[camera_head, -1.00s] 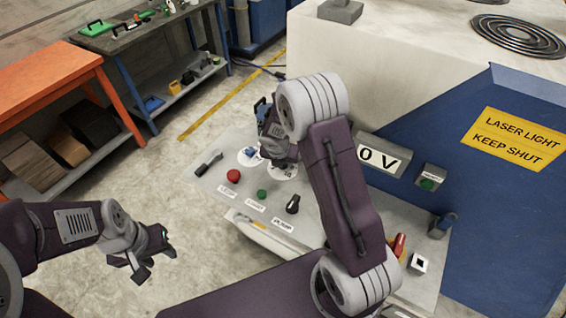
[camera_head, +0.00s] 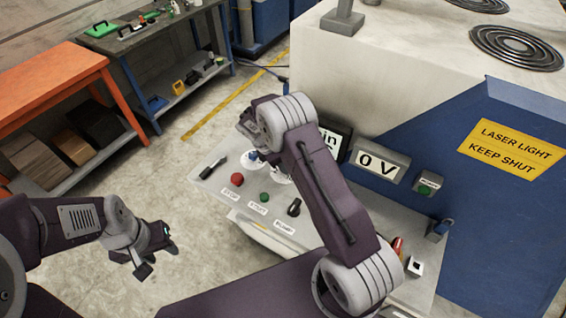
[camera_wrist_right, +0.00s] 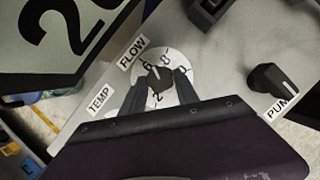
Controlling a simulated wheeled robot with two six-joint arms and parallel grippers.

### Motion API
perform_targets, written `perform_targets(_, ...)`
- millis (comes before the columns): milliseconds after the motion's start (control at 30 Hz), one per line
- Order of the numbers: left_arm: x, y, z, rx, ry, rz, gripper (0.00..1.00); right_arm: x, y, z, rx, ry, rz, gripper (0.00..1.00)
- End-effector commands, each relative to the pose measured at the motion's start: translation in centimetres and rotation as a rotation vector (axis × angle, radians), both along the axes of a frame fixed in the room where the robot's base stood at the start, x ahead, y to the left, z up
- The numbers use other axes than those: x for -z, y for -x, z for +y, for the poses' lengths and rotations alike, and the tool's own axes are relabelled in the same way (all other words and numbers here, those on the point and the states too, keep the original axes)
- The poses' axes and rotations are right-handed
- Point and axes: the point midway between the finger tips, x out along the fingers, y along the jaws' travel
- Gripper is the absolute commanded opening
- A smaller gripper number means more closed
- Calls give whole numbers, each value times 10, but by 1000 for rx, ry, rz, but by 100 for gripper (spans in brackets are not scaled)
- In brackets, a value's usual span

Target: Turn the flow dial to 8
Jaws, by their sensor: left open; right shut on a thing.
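The flow dial is a dark knob (camera_wrist_right: 159,80) on a white numbered disc (camera_wrist_right: 178,62), beside a FLOW label (camera_wrist_right: 132,53) in the right wrist view. My right gripper (camera_wrist_right: 158,91) has one finger on each side of the knob and is shut on it. A pale mark on the knob points up and left, towards a digit I cannot read surely; an 8 shows near the disc's top. In the head view my right forearm and wrist hide the grip, and white discs show only partly. My left gripper (camera_head: 158,258) is open and empty, left of the panel.
The panel carries a red button (camera_head: 237,180), a green button (camera_head: 264,197) and a black pump knob (camera_head: 294,207). A TEMP label (camera_wrist_right: 99,101) lies near the flow dial. Floor is clear left of the panel.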

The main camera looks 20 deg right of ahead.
Motion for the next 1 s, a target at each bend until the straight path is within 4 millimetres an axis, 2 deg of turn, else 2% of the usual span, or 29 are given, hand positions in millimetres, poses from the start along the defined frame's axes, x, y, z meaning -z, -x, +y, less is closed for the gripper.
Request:
perform_targets(500, 4, 0, 0, 0, 0, 0, 42, 1, -5, -2, 452, 0, -2, 0)
perform_targets(733, 7, 0, 0, 0, 0, 0, 42, 1, -6, -2, 587, 0, -1, 0)
perform_targets(1000, 9, 0, 0, 0, 0, 0, 42, 0, -6, -2, 667, 0, 0, 0)
